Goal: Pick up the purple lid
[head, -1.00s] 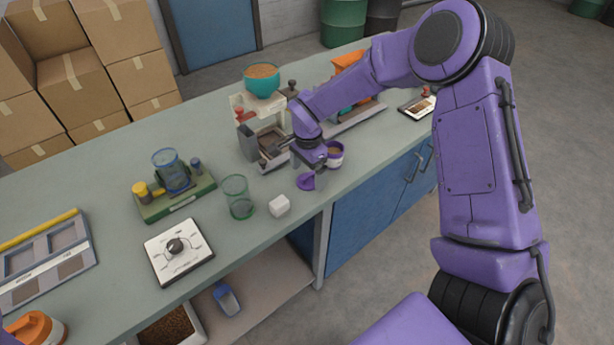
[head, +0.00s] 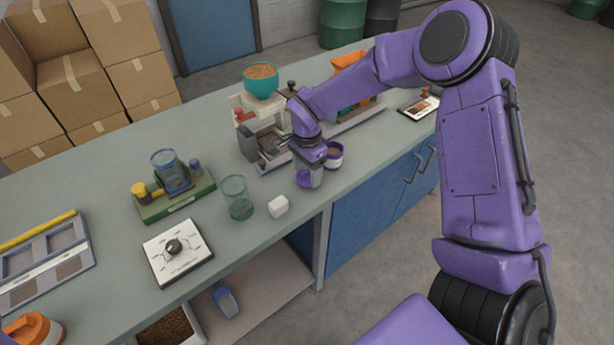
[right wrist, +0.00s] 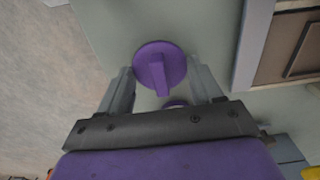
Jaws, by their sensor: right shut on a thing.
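The purple lid (head: 302,180) is a round disc with a raised bar grip. It is at the counter's front edge, beside a purple-rimmed cup (head: 335,158) with brown contents. My right gripper (head: 311,178) points down over the lid and partly covers it. In the right wrist view the lid (right wrist: 158,62) lies between the two grey fingertips of the right gripper (right wrist: 160,80), which are shut on it. I cannot tell whether the lid still touches the counter. My left gripper is not in view.
A filler machine with a teal bowl (head: 261,80) stands behind my right gripper. A dial panel (head: 177,251) lies farther left. The counter's front edge is close.

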